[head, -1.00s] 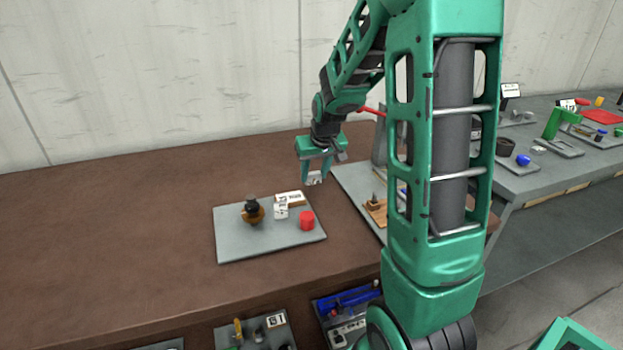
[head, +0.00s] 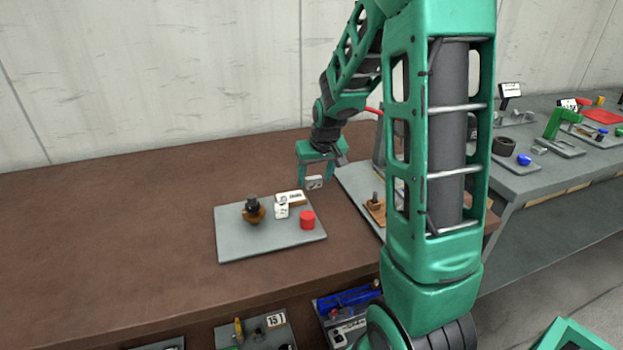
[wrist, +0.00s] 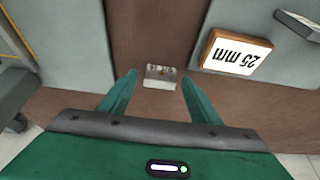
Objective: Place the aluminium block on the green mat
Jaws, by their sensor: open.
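The aluminium block (head: 314,182) is a small silvery block below my gripper (head: 315,174), over the brown tabletop between two grey boards. In the wrist view the block (wrist: 161,76) lies between the tips of my open gripper (wrist: 158,80), with a gap to each finger. Nothing is held. I cannot tell exactly how high the fingertips are above the tabletop. I see no green mat clearly in either view.
Another grey board (head: 352,182) lies right, partly behind my arm. The tabletop's left side is clear.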

